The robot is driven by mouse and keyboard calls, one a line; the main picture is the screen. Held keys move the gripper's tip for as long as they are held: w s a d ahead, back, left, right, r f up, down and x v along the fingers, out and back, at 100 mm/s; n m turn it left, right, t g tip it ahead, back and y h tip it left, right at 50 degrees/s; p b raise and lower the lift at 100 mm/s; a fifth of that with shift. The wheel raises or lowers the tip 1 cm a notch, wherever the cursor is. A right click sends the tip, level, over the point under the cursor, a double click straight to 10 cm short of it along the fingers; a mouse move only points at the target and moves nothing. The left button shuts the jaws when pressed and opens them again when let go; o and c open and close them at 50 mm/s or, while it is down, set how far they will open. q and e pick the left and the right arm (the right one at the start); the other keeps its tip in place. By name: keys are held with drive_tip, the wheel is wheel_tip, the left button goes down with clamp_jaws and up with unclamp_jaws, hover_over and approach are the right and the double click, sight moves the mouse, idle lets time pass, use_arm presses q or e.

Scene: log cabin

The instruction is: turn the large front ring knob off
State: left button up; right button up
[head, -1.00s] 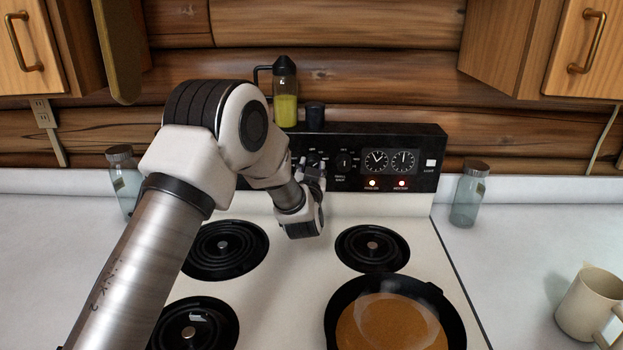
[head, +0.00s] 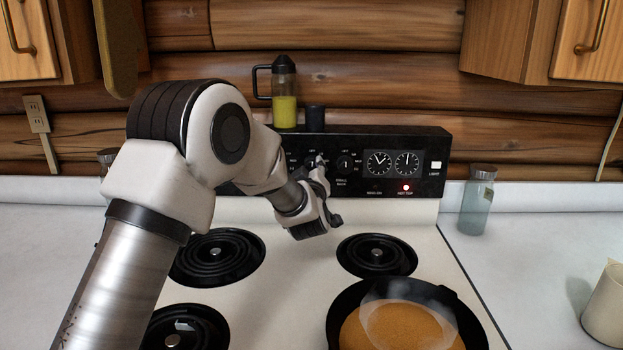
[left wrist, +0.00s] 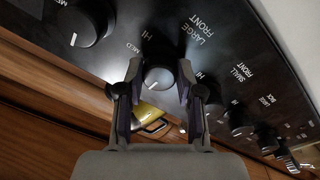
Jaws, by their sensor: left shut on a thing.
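The large front ring knob (left wrist: 158,78) is a dark round knob with a pale face and a white mark, under the "LARGE FRONT" lettering in the left wrist view. Its mark points toward the lower left there. My left gripper (left wrist: 157,85) has a finger on each side of the knob and is shut on it. In the head view my left gripper (head: 318,168) is at the black control panel (head: 437,150), covering part of it. On the panel the right-hand "HOT TOP" light is red and the light left of it is dark. My right gripper is not in view.
A pan (head: 458,300) with a steaming pancake (head: 395,330) stands on the front right of the stove. Other panel knobs sit close beside my fingers, one being a dark knob (left wrist: 88,24). A glass jar (head: 476,205) and a beige mug (head: 606,305) stand on the right counter.

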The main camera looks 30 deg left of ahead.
use_arm(q)
drive_tip(key=shift+r+n, duration=0.15)
drive_tip(key=shift+n, duration=0.25)
drive_tip(key=o, duration=1.2)
drive_tip(key=shift+w, duration=0.1)
drive_tip(key=shift+c, duration=0.2)
drive_tip(key=shift+w, duration=0.15)
drive_tip(key=v, duration=1.2)
drive_tip(key=shift+f, duration=0.3)
